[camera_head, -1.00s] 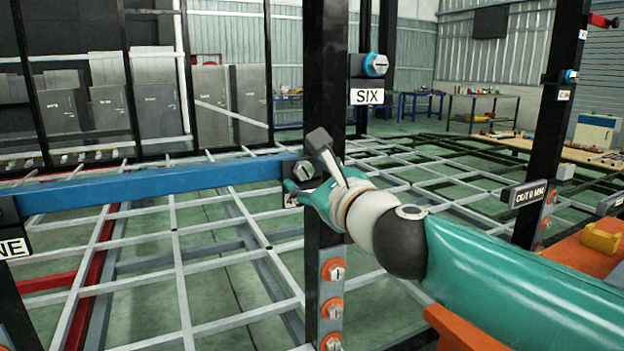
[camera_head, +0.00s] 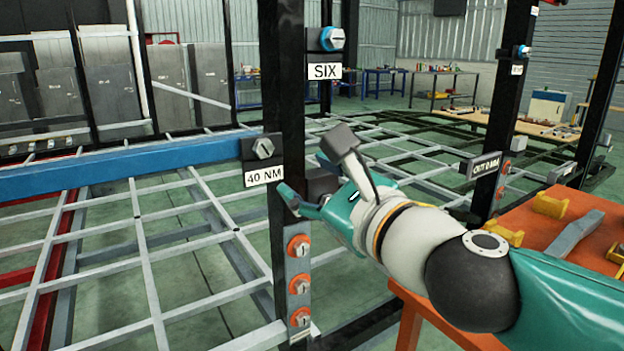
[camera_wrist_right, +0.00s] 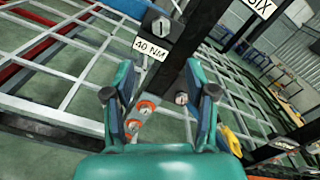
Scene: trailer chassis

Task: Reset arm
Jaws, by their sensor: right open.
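My right arm, teal and white with a black joint, comes in from the lower right in the head view. Its gripper (camera_head: 290,198) is beside the black post (camera_head: 283,90), below the knob (camera_head: 264,148) with the "40 NM" label (camera_head: 263,175). In the right wrist view my right gripper (camera_wrist_right: 160,95) has its two fingers spread apart, with nothing between them. The knob (camera_wrist_right: 160,26) and label (camera_wrist_right: 150,46) show beyond the fingertips there, apart from them. My left gripper is in neither view.
Orange knobs (camera_head: 299,246) sit low on the post. A blue knob (camera_head: 332,39) sits above the "SIX" label. A blue bar (camera_head: 110,160) runs left from the post. An orange table (camera_head: 540,225) with yellow parts stands at right, near my arm. A grey chassis frame spreads behind.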

